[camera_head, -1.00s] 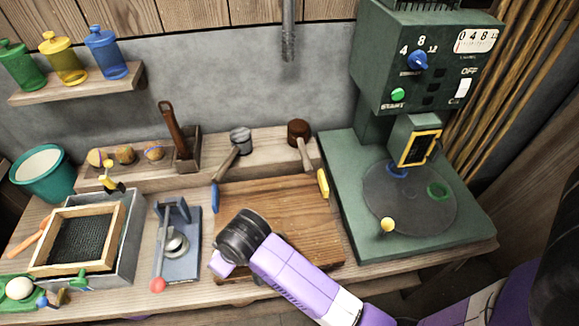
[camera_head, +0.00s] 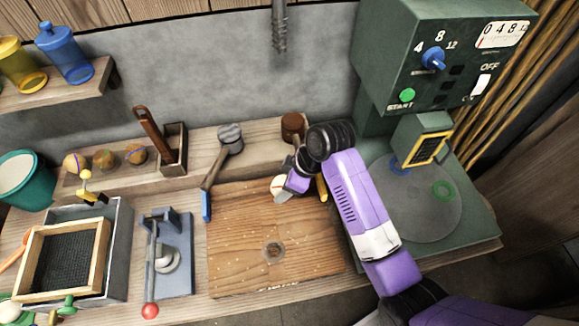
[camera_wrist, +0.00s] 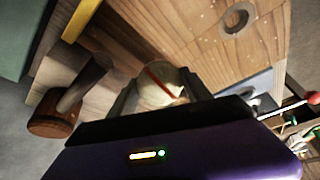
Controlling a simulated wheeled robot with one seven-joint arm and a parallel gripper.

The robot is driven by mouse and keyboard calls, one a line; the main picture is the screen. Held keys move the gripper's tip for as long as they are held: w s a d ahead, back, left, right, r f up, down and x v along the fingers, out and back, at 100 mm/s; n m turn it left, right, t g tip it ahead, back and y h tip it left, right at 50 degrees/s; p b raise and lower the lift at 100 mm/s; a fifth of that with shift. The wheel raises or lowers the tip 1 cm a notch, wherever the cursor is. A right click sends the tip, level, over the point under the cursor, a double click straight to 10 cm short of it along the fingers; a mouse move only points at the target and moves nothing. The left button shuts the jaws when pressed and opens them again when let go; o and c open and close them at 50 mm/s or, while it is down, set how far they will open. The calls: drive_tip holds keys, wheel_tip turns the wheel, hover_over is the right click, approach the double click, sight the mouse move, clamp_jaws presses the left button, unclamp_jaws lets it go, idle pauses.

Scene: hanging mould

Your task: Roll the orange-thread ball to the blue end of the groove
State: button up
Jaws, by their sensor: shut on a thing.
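A cream ball with a red-orange thread (camera_head: 277,186) is between the fingers of my gripper (camera_head: 283,193), over the back right part of the wooden board (camera_head: 236,258). In the wrist view the ball (camera_wrist: 160,84) sits between both fingers of my gripper (camera_wrist: 160,95), its thread facing up. A blue end piece (camera_head: 206,207) is at the board's left edge. A yellow end piece (camera_head: 322,188) is at the right, close to the gripper and partly hidden by my arm. I cannot make out a groove. Whether the ball touches the board is unclear.
A round hole (camera_head: 273,251) is in the board's front part. A metal-headed hammer (camera_head: 230,139) and a wooden mallet (camera_head: 293,126) lie behind it. A blue press (camera_head: 165,258) stands left, a green machine (camera_head: 440,60) right. Several thread-marked balls (camera_head: 104,159) sit on the back ledge.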

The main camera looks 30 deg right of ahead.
drive_tip(key=r+n, duration=0.1)
drive_tip(key=w+d+n+g, duration=0.1)
drive_tip(key=r+n, duration=0.1)
drive_tip(key=shift+w+d+r+n+y+p, duration=0.25)
drive_tip(key=shift+w+r+n+y+p, duration=0.05)
drive_tip(key=shift+w+r+n+y, duration=0.1)
wheel_tip(320, 180, down, 6)
drive_tip(key=b, duration=0.5)
drive_tip(key=shift+a+r, duration=0.1)
drive_tip(key=shift+f+b, duration=0.7)
drive_tip(key=shift+f, duration=0.6)
drive_tip(key=shift+f, duration=0.1)
drive_tip(key=o, duration=1.7)
drive_tip(key=v, duration=0.7)
drive_tip(key=shift+d+r, duration=0.2)
drive_tip(key=shift+r, duration=0.15)
